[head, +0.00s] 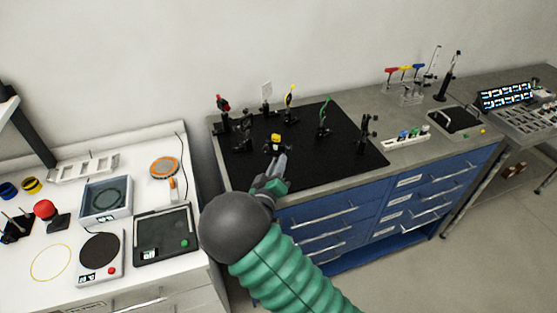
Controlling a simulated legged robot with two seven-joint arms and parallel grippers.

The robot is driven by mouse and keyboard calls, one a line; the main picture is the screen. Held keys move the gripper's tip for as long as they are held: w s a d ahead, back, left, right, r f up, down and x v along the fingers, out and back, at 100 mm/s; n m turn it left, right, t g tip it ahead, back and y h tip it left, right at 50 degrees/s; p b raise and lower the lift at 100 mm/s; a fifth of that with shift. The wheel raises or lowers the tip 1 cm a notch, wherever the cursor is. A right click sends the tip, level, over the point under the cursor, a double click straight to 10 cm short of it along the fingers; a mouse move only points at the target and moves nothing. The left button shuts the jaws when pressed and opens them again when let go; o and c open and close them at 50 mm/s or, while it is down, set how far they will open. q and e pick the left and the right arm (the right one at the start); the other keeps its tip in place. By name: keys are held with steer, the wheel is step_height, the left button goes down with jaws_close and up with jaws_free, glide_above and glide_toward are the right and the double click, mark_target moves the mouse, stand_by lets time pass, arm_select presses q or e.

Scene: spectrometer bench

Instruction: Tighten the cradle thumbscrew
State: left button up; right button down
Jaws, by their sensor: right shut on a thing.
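My right gripper (279,165) reaches over the black breadboard (300,155) from the front, its arm coming in from the bottom. Its grey fingers are closed at a small dark mount (274,149) with a yellow top (276,138). The thumbscrew itself is too small to make out, and the fingers hide part of the mount's front. I cannot tell the cradle apart from the other small mounts on the board. My left gripper is not in view.
Around the gripper stand a red-topped post (223,103), a white card (266,91), a yellow post (289,96), a green post (324,117) and a dark mount (363,134). The white bench (140,270) at left holds several instruments. The board's front right is clear.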

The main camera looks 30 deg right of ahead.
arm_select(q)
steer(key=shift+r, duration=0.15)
arm_select(e)
steer(key=shift+a+f, duration=0.2)
steer(key=c, duration=1.6)
jaws_free()
steer(key=shift+c, duration=0.2)
steer(key=shift+o, duration=1)
steer(key=shift+r, duration=0.1)
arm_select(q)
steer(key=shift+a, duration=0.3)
arm_select(e)
steer(key=shift+o, duration=0.4)
steer(key=shift+a+r, duration=0.1)
steer(key=shift+a, duration=0.1)
